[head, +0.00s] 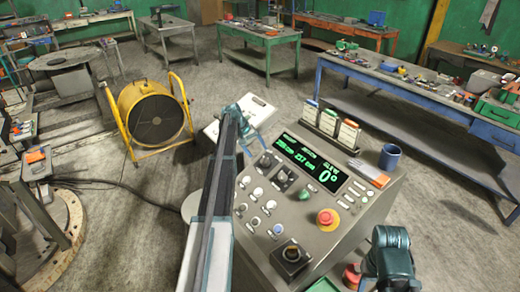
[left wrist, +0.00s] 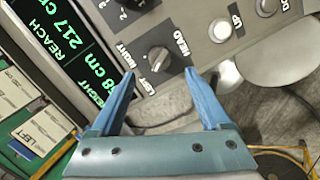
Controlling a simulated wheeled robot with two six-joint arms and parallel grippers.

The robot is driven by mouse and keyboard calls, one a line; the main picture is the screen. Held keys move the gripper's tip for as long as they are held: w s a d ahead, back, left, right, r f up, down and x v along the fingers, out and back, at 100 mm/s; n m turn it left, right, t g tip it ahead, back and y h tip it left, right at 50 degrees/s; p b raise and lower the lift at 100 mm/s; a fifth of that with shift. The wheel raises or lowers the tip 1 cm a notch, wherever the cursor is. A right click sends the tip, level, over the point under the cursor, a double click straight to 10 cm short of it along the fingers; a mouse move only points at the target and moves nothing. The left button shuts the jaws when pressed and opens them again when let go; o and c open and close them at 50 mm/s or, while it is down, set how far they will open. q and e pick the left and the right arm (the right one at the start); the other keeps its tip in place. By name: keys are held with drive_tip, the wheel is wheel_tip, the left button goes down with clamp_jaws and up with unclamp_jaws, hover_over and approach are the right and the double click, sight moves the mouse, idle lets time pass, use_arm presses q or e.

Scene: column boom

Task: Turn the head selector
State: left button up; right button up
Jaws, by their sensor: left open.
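The head selector (left wrist: 158,60) is a small grey knob on a black plate lettered HEAD, LEFT and RIGHT in the left wrist view. In the head view the selector (head: 265,160) sits near the upper left of the sloped console (head: 240,215). My left gripper (left wrist: 160,75) is open and empty. Its two blue fingers point at the knob, one at each side of it in the picture, with no visible contact. In the head view my left gripper (head: 256,140) is over the console's upper left edge. My right gripper (head: 390,260) is at the lower right, its fingers unclear.
A second dial (head: 285,177), several white buttons, a green-lit display (head: 308,160) and a red emergency button (head: 327,218) are close by on the panel. A card rack (head: 330,125) and a blue mug (head: 389,157) stand at the console's back. A yellow fan (head: 155,112) is on the left.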

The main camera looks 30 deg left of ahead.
use_arm(q)
drive_tip(key=p+v, duration=0.4)
drive_tip(key=v, duration=0.2)
drive_tip(key=shift+s, duration=0.1)
drive_tip(key=s+d+m+g, duration=0.1)
drive_tip(key=s+d, duration=0.2)
drive_tip(key=d, duration=0.4)
drive_tip(key=s+d+f+m, duration=0.1)
drive_tip(key=s+d, duration=0.2)
drive_tip(key=d, duration=0.3)
drive_tip(key=s+d+m+g, duration=0.1)
drive_tip(key=s+d, duration=0.2)
drive_tip(key=d, duration=0.4)
drive_tip(key=s+d+f+m+g+y, duration=0.1)
drive_tip(key=s+d+m+y, duration=0.3)
drive_tip(key=s+d, duration=1.4)
drive_tip(key=s+d+f+m+b, duration=0.2)
drive_tip(key=d+f+b, duration=0.3)
drive_tip(key=f+b, duration=0.3)
drive_tip(key=s+d+f+m+g+b, duration=0.1)
drive_tip(key=s+d+f+b, duration=0.3)
drive_tip(key=f+b, duration=0.4)
drive_tip(key=shift+d+f+m, duration=0.25)
drive_tip(key=shift+d+m, duration=0.1)
drive_tip(key=shift+m, duration=0.55)
